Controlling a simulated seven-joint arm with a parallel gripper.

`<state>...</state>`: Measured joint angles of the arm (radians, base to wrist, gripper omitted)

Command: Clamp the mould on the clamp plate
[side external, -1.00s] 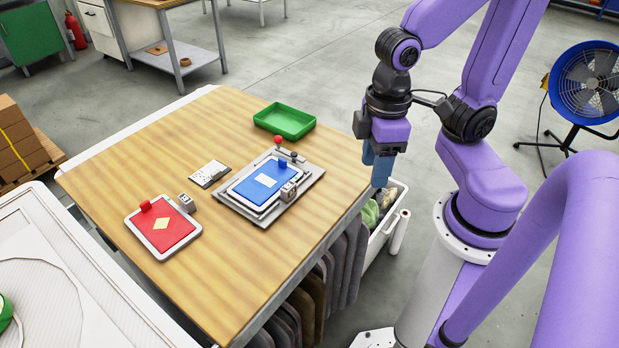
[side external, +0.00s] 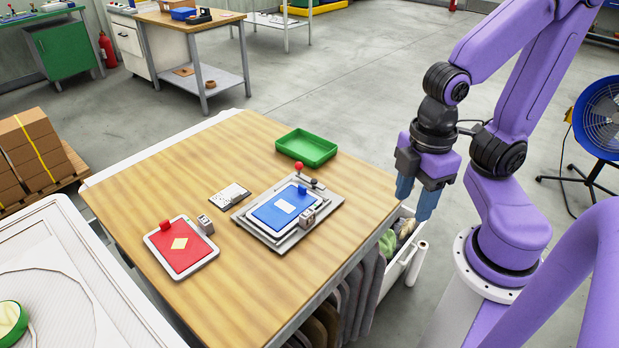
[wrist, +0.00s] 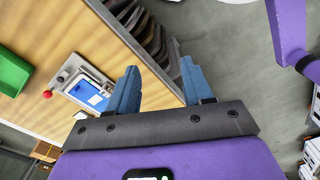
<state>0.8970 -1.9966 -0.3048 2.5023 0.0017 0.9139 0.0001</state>
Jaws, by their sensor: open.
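In the side view a blue mould (side external: 269,214) with a white label and a blue tab lies in a pale tray on the grey clamp plate (side external: 326,202). A lever with a red knob (side external: 299,166) stands up at the plate's back edge. A small metal block (side external: 308,217) sits at the mould's right side. A red mould (side external: 178,260) with a yellow diamond lies in its own pale tray at the table's left. My gripper (side external: 414,207) is open and empty, past the table's right edge and apart from both moulds. The wrist view shows the blue mould (wrist: 95,101) left of the fingers.
A green tray (side external: 306,147) sits at the table's back. A small white card or plate (side external: 229,196) lies between the moulds. A second metal block (side external: 205,224) stands by the red mould. A white bin (side external: 410,262) stands beside the table. The front tabletop is clear.

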